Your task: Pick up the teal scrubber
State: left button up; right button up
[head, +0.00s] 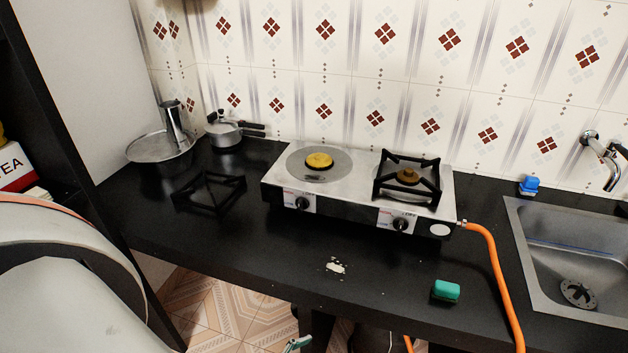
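The teal scrubber (446,291) is a small rounded block. It lies on the black counter (250,240) near its front edge, to the left of the orange hose and in front of the stove's right side. Nothing covers it. Neither of my grippers can be made out in the head view.
A two-burner stove (345,205) stands behind the scrubber, with an orange hose (497,275) running from it over the front edge. A steel sink (515,235) and a blue item (528,186) are at right. A loose black burner grate (209,194), steel pan (160,148) and cooker (224,131) are at left.

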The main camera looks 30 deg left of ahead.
aim_at(444, 292)
jog(key=k, duration=0.35)
jog(key=k+u, duration=0.15)
jog(key=u, duration=0.3)
jog(key=k+u, duration=0.15)
jog(key=u, duration=0.3)
jog(key=l+u, duration=0.25)
jog(key=l, duration=3)
